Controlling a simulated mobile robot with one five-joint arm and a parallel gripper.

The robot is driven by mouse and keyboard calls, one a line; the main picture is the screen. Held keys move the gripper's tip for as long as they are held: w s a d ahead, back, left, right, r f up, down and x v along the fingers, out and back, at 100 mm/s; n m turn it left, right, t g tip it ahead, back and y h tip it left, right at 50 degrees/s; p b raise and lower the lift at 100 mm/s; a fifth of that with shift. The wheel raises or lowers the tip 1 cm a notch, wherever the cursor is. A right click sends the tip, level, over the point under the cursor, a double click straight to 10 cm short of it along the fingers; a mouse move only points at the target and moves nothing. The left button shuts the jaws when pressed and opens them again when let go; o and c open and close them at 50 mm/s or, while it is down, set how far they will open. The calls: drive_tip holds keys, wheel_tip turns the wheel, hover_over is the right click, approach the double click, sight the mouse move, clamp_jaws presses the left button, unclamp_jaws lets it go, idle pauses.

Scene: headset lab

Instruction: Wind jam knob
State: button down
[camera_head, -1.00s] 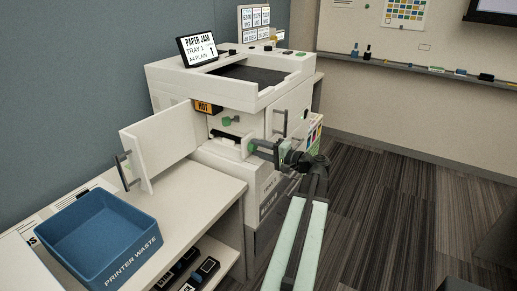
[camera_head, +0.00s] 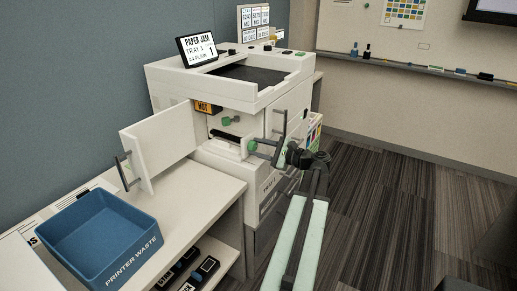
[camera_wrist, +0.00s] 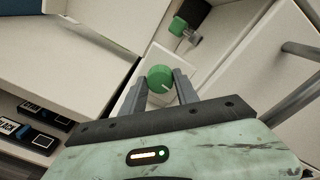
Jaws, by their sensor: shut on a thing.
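A round green knob with a pale mark on its face (camera_wrist: 160,77) sits between the fingertips of my gripper (camera_wrist: 161,88) in the wrist view. My gripper is shut on it, a finger on each side. In the head view this knob (camera_head: 252,147) is at the front opening of the white printer (camera_head: 225,80), with my gripper (camera_head: 262,148) reaching it from the right. A second green knob (camera_wrist: 178,26) on a dark shaft stands deeper inside; it also shows in the head view (camera_head: 228,120), apart from my gripper.
The printer's white door (camera_head: 160,150) stands open at left. A blue printer waste bin (camera_head: 100,235) rests on the white counter (camera_head: 205,190). An orange HOT label (camera_head: 203,106) is inside the opening. A second panel with a grey handle is close right of my gripper. Carpet lies clear at right.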

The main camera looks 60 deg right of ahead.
drive_tip(key=shift+m, duration=0.9)
drive_tip(key=c, duration=0.9)
unclamp_jaws()
drive_tip(key=s, duration=0.7)
drive_tip(key=shift+s+d+r, duration=0.1)
drive_tip(key=shift+s+r, duration=0.1)
drive_tip(key=shift+s, duration=0.2)
